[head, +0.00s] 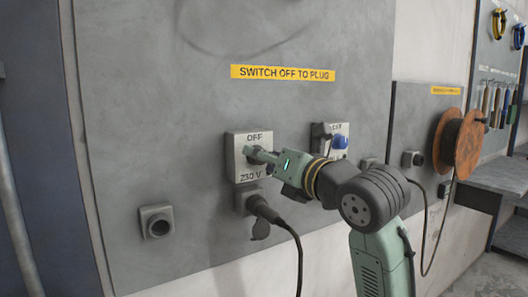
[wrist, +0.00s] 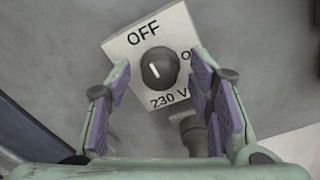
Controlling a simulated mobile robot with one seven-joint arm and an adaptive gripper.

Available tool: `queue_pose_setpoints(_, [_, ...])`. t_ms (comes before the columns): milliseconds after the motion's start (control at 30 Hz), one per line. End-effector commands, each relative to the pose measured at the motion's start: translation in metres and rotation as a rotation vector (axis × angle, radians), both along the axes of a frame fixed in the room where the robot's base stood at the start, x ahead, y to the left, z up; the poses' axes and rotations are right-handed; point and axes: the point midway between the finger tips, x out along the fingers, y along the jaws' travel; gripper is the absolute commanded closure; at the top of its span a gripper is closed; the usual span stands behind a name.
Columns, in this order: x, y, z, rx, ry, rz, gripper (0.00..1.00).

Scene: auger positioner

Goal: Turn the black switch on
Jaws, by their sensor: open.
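The black switch (wrist: 159,68) is a round knob with a white mark on a white box (wrist: 122,45) labelled OFF, ON and 230 V. In the wrist view its mark points up, roughly toward the OFF label. My gripper (wrist: 161,86) is open, with one purple-padded finger on each side of the knob and visible gaps between. In the head view my gripper (head: 256,155) is in front of the white box (head: 238,169) and hides most of the knob. I cannot tell how deep the fingers reach around it.
A black plug with a cable (head: 264,210) is in the socket just below the switch box. Another box with a blue knob (head: 340,141) is to the right, behind my arm. An empty grey socket (head: 157,222) is at lower left. A yellow sign (head: 282,73) is above.

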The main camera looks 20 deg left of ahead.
Motion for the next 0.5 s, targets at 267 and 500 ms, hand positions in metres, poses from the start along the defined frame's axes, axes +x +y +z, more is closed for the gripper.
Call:
queue_pose_setpoints(267, [0.0045,0.0061,-0.0005,0.0,0.0,-0.001,0.52])
queue_pose_setpoints(500, [0.0042,0.0058,-0.0004,0.0,0.0,-0.001,0.61])
